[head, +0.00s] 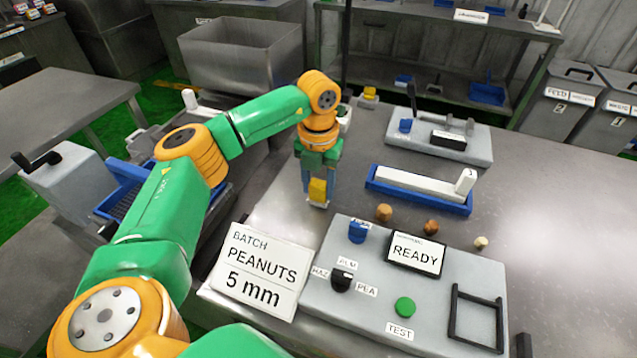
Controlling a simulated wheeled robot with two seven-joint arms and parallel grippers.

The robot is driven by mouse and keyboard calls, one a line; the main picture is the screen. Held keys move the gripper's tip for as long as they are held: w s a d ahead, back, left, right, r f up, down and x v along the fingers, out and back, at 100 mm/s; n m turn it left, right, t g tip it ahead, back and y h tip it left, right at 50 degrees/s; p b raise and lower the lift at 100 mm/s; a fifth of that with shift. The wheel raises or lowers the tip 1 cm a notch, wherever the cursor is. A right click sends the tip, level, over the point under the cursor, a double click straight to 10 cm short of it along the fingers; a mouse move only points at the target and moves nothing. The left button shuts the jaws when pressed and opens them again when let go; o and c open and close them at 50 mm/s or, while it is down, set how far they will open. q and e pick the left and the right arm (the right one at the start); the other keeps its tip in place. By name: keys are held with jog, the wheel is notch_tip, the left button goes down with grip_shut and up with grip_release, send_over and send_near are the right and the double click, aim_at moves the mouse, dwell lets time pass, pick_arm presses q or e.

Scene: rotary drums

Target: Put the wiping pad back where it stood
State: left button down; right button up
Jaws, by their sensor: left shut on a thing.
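My left gripper (318,190) points straight down over the near left part of the steel table, just behind the grey control panel. It is shut on a small yellow block, which looks like the wiping pad (318,188). The fingers hide part of the pad. I cannot tell whether its underside touches the table. My right gripper is not in view.
The control panel (385,315) with a READY display stands in front, beside a PEANUTS sign (260,272). Several small round pieces lie behind the panel. A blue tray (418,190) with a white bar and a grey fixture (438,137) stand farther back. The table's right side is clear.

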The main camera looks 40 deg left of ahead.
aim_at(317, 187)
pick_arm(q)
jog(key=shift+f, duration=0.3)
jog(key=shift+c, duration=1.7)
grip_release()
jog(key=shift+b, duration=0.35)
jog(key=r, duration=0.2)
jog(key=r+b, duration=0.1)
jog(key=r, duration=0.4)
jog(key=shift+s+d+r, duration=0.15)
jog(key=shift+s+r, duration=0.1)
jog(key=shift+s, duration=0.15)
jog(key=shift+f, duration=0.1)
